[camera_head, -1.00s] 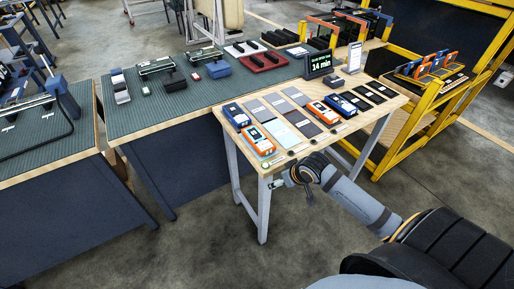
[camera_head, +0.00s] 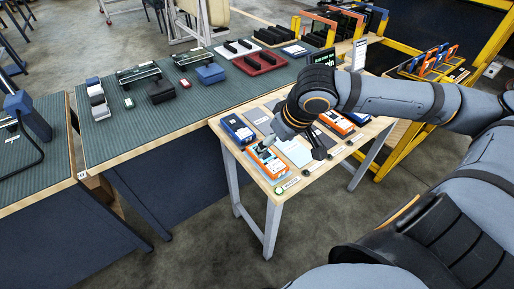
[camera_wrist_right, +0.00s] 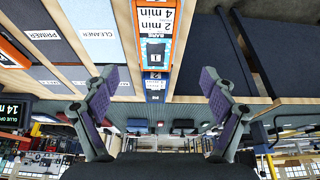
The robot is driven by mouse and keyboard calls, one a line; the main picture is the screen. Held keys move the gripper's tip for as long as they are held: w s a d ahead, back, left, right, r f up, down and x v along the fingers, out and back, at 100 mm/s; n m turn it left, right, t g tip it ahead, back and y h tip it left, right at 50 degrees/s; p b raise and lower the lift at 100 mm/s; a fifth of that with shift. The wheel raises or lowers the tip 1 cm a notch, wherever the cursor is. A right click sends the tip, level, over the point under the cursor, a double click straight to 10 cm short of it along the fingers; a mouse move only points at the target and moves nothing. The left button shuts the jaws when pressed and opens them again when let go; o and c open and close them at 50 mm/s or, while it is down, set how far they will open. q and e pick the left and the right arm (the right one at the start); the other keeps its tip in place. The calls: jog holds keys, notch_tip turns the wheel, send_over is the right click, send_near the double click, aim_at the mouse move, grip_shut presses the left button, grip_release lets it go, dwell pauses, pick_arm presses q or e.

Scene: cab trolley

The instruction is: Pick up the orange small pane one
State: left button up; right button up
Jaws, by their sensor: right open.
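An orange pack (camera_head: 266,161) lies at the near left corner of the small wooden table. A second orange pack (camera_head: 337,123) lies farther right, partly behind my right arm. Which one is called small pane one I cannot read. My right gripper (camera_head: 291,149) is over the table, its fingers spread, one by the near orange pack and one over the cards to its right. In the right wrist view, the open fingers (camera_wrist_right: 158,88) are empty, and an orange-edged pack with a "2 min 4 min" label (camera_wrist_right: 155,25) lies ahead between them. My left gripper is not in view.
A blue pack (camera_head: 236,128) lies behind the near orange one. Flat cards marked PRIMER (camera_wrist_right: 42,34) and CLEANER (camera_wrist_right: 98,33) lie beside the packs. A green-topped bench (camera_head: 150,115) adjoins, and a yellow rack (camera_head: 440,85) stands right.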

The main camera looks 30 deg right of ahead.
aim_at(268, 157)
jog(key=shift+s+d, duration=0.25)
jog(key=shift+d, duration=0.05)
jog(key=shift+w+f, duration=0.15)
jog(key=shift+f, duration=0.15)
jog(key=shift+w+a+f, duration=0.1)
jog(key=shift+w+f, duration=0.25)
jog(key=shift+f, duration=0.25)
jog(key=shift+b+x, duration=0.5)
jog(key=shift+x, duration=0.45)
jog(key=shift+w+a+f, duration=0.1)
jog(key=shift+w+f, duration=0.1)
jog(key=shift+f, duration=0.2)
jog(key=b+x, duration=0.2)
jog(key=x, duration=0.2)
jog(key=shift+d+f, duration=0.25)
jog(key=shift+f, duration=0.1)
jog(key=shift+w+f, duration=0.2)
jog(key=shift+f, duration=0.05)
jog(key=shift+a, duration=0.1)
jog(key=shift+r, duration=0.1)
jog(key=c, duration=1.4)
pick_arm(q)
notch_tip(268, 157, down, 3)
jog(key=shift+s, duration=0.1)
